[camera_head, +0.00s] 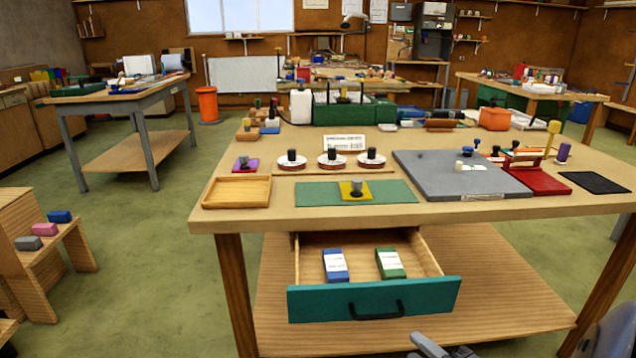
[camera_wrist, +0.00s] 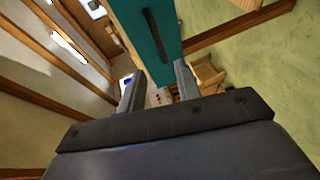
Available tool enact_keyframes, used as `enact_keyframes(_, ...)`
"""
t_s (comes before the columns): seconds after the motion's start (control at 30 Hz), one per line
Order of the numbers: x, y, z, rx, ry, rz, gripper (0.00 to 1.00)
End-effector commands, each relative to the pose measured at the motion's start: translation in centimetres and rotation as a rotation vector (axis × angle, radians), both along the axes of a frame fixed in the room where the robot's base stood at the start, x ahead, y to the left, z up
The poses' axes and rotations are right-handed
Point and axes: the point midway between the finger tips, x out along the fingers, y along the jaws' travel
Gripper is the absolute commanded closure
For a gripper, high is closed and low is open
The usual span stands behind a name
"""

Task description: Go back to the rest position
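My gripper (camera_wrist: 158,82) is open in the wrist view, its two grey fingers apart with nothing between them. The drawer's teal front (camera_wrist: 168,42) with its black handle (camera_wrist: 150,30) is beyond the fingertips there, and the fingers look clear of the handle. In the head view only a grey part of my gripper (camera_head: 438,347) shows at the bottom edge, below and right of the drawer. The drawer (camera_head: 312,303) is pulled out under the bench. It holds a blue box (camera_head: 335,268) and a green box (camera_head: 391,266), both with white labels.
The workbench (camera_head: 450,212) carries a wooden tray (camera_head: 236,192), a green mat (camera_head: 318,194), a grey board (camera_head: 455,180) and a red stand (camera_head: 538,183). A small stepped shelf (camera_head: 45,255) stands at left. Green floor (camera_head: 165,270) is free between shelf and bench.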

Motion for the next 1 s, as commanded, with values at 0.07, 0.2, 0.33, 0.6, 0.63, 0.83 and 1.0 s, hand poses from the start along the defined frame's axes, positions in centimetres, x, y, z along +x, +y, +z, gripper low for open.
enact_keyframes(0.07,0.4,0.3,-0.2,0.0,0.0,0.005,0.68)
enact_keyframes(0.2,1.4,0.7,-0.4,0.001,-0.001,0.005,0.68)
enact_keyframes(0.33,2.4,1.1,-0.6,0.001,-0.001,0.005,0.68)
enact_keyframes(0.6,4.7,2.1,-1.1,0.0,-0.002,0.005,0.68)
enact_keyframes(0.63,5.0,2.2,-1.1,0.0,-0.001,0.004,0.68)
enact_keyframes(0.83,6.9,3.0,-1.5,0.001,-0.001,0.005,0.68)
enact_keyframes(1.0,8.3,3.5,-1.8,0.0,-0.001,0.003,0.68)
